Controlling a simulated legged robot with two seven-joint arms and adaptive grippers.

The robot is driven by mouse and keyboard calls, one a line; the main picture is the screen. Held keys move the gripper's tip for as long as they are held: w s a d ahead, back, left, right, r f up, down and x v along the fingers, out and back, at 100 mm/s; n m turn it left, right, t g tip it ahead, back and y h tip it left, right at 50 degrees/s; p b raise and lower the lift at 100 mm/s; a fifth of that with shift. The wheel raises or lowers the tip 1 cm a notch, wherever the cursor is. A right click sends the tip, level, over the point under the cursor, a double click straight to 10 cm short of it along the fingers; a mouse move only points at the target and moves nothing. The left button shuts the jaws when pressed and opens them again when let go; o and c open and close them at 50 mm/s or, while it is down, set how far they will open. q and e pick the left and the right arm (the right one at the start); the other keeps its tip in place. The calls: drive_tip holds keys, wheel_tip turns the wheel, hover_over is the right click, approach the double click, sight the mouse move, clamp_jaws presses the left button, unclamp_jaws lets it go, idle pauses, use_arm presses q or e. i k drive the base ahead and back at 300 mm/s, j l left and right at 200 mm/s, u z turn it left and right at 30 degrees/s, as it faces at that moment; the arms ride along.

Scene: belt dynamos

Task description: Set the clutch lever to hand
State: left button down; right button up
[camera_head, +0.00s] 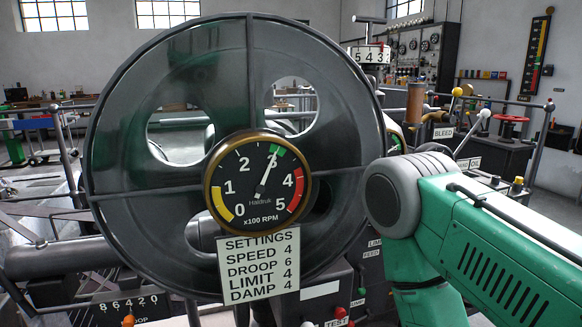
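No lever in view carries a readable clutch label, so I cannot tell which one is the clutch lever. A lever with a pale round knob (484,113) leans up to the right, behind my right arm; its base is partly hidden. A shorter lever with a yellow knob (457,92) stands to its left, above the "BLEED" plate (443,133). My green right arm comes in from the right and bends downward at its grey joint; its gripper is out of view. My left arm and gripper are not in view.
A large dark wheel (105,150) fills the centre left. In front are a dial (240,200) reading about 3 and a settings card (259,264). A red handwheel (511,118) stands at right. Railings and a "TEST" label (337,322) also show.

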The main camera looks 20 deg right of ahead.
sight(485, 114)
drive_tip(key=k+l+u, duration=0.1)
drive_tip(key=l, duration=0.35)
drive_tip(key=l+u, duration=0.1)
drive_tip(key=l, duration=0.3)
drive_tip(key=k+l+u, duration=0.1)
drive_tip(key=l, duration=0.3)
drive_tip(key=k+l+u, duration=0.1)
drive_tip(key=l, duration=0.35)
drive_tip(key=k+l+u, duration=0.1)
drive_tip(key=k+l, duration=0.15)
drive_tip(key=k+l+u, duration=0.1)
drive_tip(key=l, duration=0.4)
drive_tip(key=k+l+u, duration=0.1)
drive_tip(key=l, duration=0.3)
drive_tip(key=l+u, duration=0.2)
drive_tip(key=l, duration=0.6)
drive_tip(key=k+l+u, duration=0.15)
drive_tip(key=l, duration=0.65)
